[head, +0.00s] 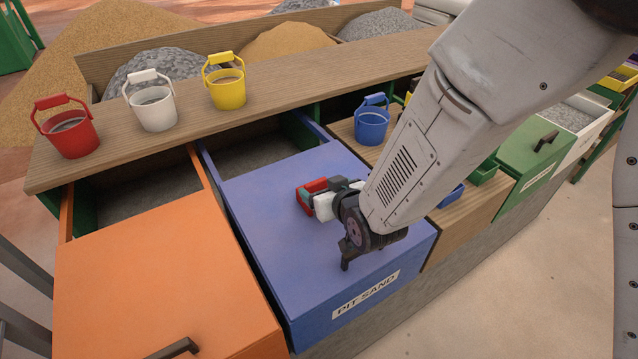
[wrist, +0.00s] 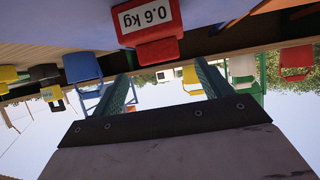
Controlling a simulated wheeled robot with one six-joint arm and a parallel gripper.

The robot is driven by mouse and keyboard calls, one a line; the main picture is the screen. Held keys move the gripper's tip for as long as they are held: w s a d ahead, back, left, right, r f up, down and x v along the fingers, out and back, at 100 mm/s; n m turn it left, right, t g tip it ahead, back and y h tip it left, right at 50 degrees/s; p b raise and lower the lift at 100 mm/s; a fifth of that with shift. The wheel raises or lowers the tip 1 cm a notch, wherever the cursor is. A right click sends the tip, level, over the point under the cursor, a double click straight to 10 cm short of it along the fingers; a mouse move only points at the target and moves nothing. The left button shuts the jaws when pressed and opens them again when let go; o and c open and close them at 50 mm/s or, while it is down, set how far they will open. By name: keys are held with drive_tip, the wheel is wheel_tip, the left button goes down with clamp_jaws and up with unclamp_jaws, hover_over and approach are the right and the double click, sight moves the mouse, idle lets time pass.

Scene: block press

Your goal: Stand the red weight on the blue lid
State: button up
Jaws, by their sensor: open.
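The red weight (head: 304,198) is on the blue lid (head: 275,250), near its middle, in the head view. My gripper partly covers it there. In the wrist view, which is upside down, the weight (wrist: 157,52) shows its white "0.6 kg" label and appears upright against the blue lid (wrist: 85,25). Its base is cut off by the frame edge. My gripper (head: 328,197) is low over the lid, right beside the weight. Its two green fingers (wrist: 165,85) are apart, with the weight just past their tips and nothing clearly between them.
Red (head: 70,135), white (head: 155,110) and yellow (head: 227,88) buckets stand on the wooden ledge behind the lid. A blue bucket (head: 371,125) stands to the right. An orange lid (head: 160,280) with a dark handle lies left. The blue lid's front half is clear.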

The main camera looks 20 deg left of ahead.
drive_tip(key=v, duration=0.6)
drive_tip(key=shift+s+d, duration=0.15)
drive_tip(key=shift+s, duration=0.05)
drive_tip(key=shift+r, duration=0.1)
drive_tip(key=d+r+m+g+h, duration=0.1)
drive_tip(key=d+r+m+h, duration=0.3)
drive_tip(key=d, duration=0.7)
drive_tip(key=d+r+g+h, duration=0.2)
drive_tip(key=d+r, duration=0.4)
drive_tip(key=d, duration=0.5)
drive_tip(key=s+d+r+m+g+h, duration=0.1)
drive_tip(key=s+d+r, duration=0.3)
drive_tip(key=s+d, duration=0.4)
drive_tip(key=s+d+r+m+g+h, duration=0.1)
drive_tip(key=s+d+r+m+g, duration=0.2)
drive_tip(key=s+d, duration=0.5)
drive_tip(key=shift+s+r+m+g+h, duration=0.35)
drive_tip(key=shift+s+g, duration=0.25)
drive_tip(key=shift+s, duration=0.65)
